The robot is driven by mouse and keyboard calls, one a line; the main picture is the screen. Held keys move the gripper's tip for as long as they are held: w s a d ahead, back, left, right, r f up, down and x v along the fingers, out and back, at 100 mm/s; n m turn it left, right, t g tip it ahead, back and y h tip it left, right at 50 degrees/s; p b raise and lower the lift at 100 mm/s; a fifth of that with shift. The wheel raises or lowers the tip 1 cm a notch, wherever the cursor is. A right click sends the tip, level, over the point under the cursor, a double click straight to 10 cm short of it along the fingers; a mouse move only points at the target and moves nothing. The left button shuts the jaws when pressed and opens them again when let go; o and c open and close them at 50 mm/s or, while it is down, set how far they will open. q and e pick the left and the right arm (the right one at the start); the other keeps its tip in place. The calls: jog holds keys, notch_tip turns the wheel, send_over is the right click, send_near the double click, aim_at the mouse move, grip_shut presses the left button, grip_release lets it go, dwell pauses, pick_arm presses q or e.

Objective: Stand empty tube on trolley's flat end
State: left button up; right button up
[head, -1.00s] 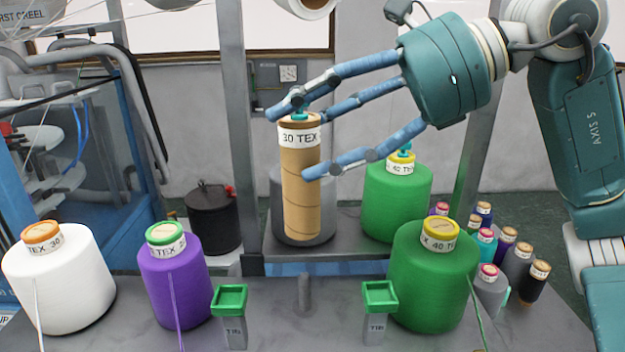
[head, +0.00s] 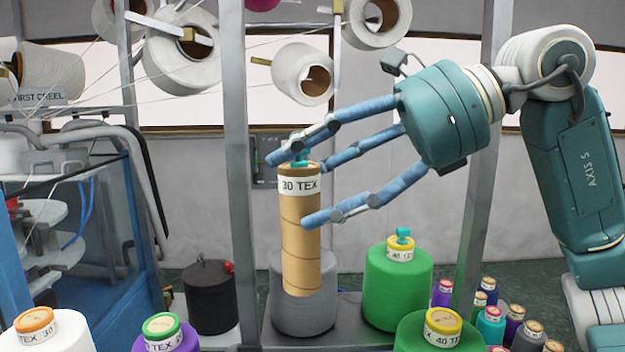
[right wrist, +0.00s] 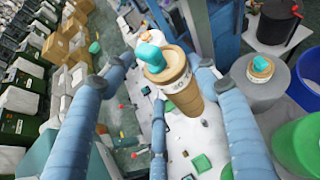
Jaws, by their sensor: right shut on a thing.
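The empty tube (head: 301,235) is a tall brown cardboard cone labelled 30 TEX, with a teal piece at its top. My right gripper (head: 292,190) has its blue fingers around the upper part of it and holds it upright in the air. In the head view the tube overlaps a grey cone behind it. The right wrist view shows the tube (right wrist: 187,95) from above between the fingers. A grey flat surface (head: 347,325) lies under the grey and green cones; I cannot tell whether it is the trolley's flat end. My left gripper is out of view.
White, purple and green cones line the bottom edge. Several small spools (head: 490,320) stand at right. A grey upright post (head: 238,180) is left of the tube.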

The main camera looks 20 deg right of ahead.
notch_tip(320, 180, up, 7)
jog(key=p, duration=0.5)
jog(key=shift+w+f, duration=0.1)
jog(key=shift+f, duration=0.1)
jog(key=shift+a+r+p, duration=0.1)
jog(key=shift+r+p, duration=0.55)
jog(key=shift+r, duration=2)
